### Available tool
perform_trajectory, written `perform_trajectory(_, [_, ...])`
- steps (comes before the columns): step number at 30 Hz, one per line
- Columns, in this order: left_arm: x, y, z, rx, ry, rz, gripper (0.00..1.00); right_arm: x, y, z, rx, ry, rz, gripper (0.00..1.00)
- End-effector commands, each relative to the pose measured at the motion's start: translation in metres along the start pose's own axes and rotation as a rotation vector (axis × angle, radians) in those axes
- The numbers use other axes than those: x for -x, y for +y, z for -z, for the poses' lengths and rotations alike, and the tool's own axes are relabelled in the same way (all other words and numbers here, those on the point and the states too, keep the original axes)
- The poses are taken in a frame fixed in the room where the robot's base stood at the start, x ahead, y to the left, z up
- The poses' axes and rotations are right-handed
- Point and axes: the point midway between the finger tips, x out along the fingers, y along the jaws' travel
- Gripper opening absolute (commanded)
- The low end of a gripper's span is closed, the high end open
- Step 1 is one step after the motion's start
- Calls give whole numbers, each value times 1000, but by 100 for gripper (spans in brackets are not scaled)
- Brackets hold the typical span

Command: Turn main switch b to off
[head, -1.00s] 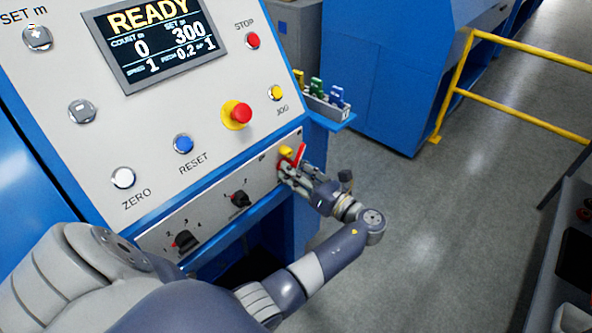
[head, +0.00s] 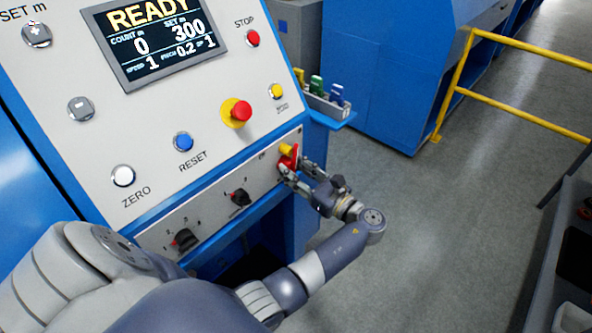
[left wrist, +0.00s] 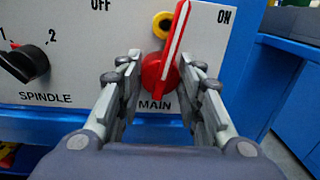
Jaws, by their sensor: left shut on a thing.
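The main switch is a red rotary knob with a white-striped handle (left wrist: 176,45) on the grey panel, above the word MAIN in the left wrist view. Its handle points up and leans right, between OFF at upper left and ON at upper right, closer to ON. The switch (head: 289,157) also shows at the right end of the lower panel in the head view. My left gripper (left wrist: 160,66) is shut on the main switch, one finger on each side of the red knob; it also shows in the head view (head: 293,167). My right gripper is not in view.
A yellow round part (left wrist: 162,24) sits just above the knob. The black spindle knob (left wrist: 28,62) is to its left. A red stop button on a yellow base (head: 238,112) stands above on the sloping console. Open floor (head: 430,220) lies to the right.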

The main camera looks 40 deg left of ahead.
Motion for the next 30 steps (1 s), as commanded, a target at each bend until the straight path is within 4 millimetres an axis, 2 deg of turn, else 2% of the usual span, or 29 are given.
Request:
perform_trajectory(4, [-2, 0, -2, 2, -5, -2, 0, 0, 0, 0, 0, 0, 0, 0])
perform_trajectory(5, [-2, 0, -2, 2, -5, -2, 36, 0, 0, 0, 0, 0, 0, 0])
perform_trajectory(7, [-2, 0, -2, 2, -4, -2, 52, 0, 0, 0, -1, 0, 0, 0])
perform_trajectory(8, [-2, 0, -2, 2, -4, -2, 54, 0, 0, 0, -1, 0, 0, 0])
perform_trajectory(17, [0, 0, -1, -1, -2, 0, 54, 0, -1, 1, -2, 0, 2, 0])
perform_trajectory(20, [6, 0, 0, -1, 0, 1, 54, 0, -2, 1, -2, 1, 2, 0])
perform_trajectory(30, [59, -1, -1, 0, 0, 0, 54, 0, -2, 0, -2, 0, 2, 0])
